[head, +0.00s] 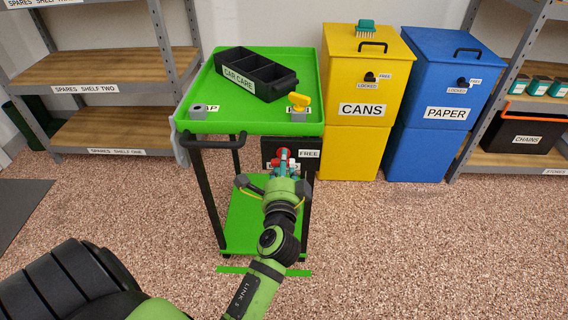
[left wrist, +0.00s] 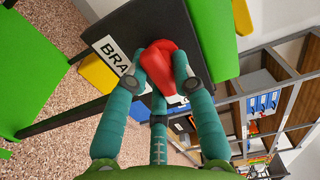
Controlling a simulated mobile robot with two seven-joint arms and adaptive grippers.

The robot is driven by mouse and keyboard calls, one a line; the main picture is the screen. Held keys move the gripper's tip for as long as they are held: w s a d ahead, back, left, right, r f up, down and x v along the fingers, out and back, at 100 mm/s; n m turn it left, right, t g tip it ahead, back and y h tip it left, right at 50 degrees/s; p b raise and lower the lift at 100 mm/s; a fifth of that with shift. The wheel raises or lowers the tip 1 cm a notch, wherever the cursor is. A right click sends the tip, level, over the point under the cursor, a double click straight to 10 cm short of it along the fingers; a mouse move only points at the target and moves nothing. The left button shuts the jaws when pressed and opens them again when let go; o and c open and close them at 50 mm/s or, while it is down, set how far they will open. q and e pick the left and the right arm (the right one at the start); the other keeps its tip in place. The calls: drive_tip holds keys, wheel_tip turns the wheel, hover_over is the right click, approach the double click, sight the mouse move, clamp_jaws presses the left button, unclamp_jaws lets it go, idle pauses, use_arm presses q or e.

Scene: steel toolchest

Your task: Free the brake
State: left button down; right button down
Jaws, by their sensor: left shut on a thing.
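The brake is a red knob on a dark panel (head: 269,146) at the front of the green cart. A FREE label (head: 309,154) is at the panel's right; another label behind my gripper is mostly hidden. My left gripper (head: 284,160) is at the knob in the head view. In the left wrist view its teal fingers are closed around the red knob (left wrist: 157,64), beside a white label (left wrist: 111,56) reading "BRA", the rest covered. I cannot tell which way the knob points. My right gripper is not in view.
The green cart's top tray (head: 222,118) holds a black CAR CARE caddy (head: 252,76) and a yellow-topped item (head: 299,101). Yellow CANS (head: 352,142) and blue PAPER (head: 424,145) bins stand to the right. Shelves flank both sides. The speckled floor in front is clear.

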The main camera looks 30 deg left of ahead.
use_arm(q)
drive_tip(key=c, duration=1)
unclamp_jaws()
drive_tip(key=shift+f, duration=0.1)
wheel_tip(320, 180, up, 10)
drive_tip(key=shift+r, duration=0.1)
